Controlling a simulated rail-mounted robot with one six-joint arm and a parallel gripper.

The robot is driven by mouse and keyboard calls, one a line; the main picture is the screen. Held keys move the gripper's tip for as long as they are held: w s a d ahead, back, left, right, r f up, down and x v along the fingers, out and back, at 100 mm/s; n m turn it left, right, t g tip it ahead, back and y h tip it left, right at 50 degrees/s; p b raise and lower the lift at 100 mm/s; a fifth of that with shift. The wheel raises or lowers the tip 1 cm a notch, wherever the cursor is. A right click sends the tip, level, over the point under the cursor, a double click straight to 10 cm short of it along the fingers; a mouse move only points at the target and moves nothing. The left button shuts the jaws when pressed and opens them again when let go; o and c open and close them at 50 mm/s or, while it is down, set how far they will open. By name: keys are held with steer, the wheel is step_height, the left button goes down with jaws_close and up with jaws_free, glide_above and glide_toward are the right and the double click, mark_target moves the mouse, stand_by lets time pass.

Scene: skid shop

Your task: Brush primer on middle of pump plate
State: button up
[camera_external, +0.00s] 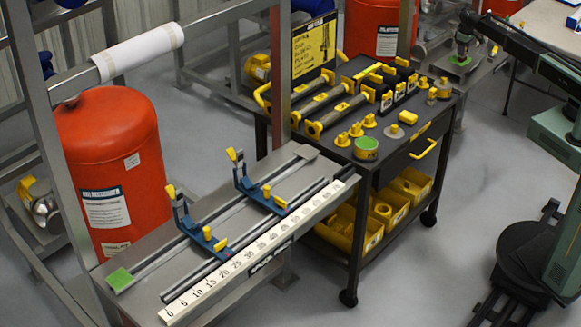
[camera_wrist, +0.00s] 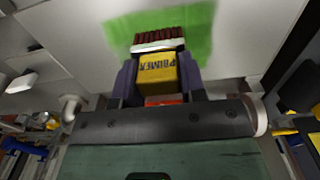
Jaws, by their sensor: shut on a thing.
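My gripper (camera_wrist: 158,75) is shut on a yellow brush marked PRIMER (camera_wrist: 157,67). Its dark red-brown bristles point away from my gripper, over a green patch (camera_wrist: 205,38) on a pale grey plate (camera_wrist: 255,22). I cannot tell whether the bristles touch the patch. In the external view my gripper (camera_external: 463,43) is at the upper right, pointing down just above a small green patch (camera_external: 460,61) on a grey surface. The brush is too small there to make out. A yellow can with a green top (camera_external: 366,146) stands on the tool cart.
The dark tool cart (camera_external: 372,180) holds several yellow-ended tools and yellow bins below. A steel bench (camera_external: 150,262) with blue clamps, a ruler and another green patch (camera_external: 119,279) is at front left. Red tanks (camera_external: 112,150) stand behind. Grey floor is open right of the cart.

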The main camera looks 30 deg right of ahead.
steer(key=shift+s+d, duration=0.15)
steer(key=shift+s, duration=0.35)
steer(key=shift+w+d, duration=0.25)
steer(key=shift+d, duration=0.45)
steer(key=shift+w+a, duration=0.35)
steer(key=shift+w, duration=0.8)
steer(key=shift+w+a, duration=0.4)
steer(key=shift+w, duration=0.7)
steer(key=shift+w+a, duration=0.35)
steer(key=shift+w, duration=0.8)
steer(key=shift+w+d, duration=0.25)
steer(key=shift+d, duration=0.55)
steer(key=shift+s+d, duration=0.35)
steer(key=shift+s, duration=0.8)
steer(key=shift+s+d, duration=0.35)
steer(key=shift+s, duration=0.8)
steer(key=shift+s+d, duration=0.35)
steer(key=shift+s, duration=0.8)
steer(key=shift+w, duration=0.1)
steer(key=shift+r, duration=0.15)
step_height(320, 180, up, 6)
steer(key=p, duration=0.6)
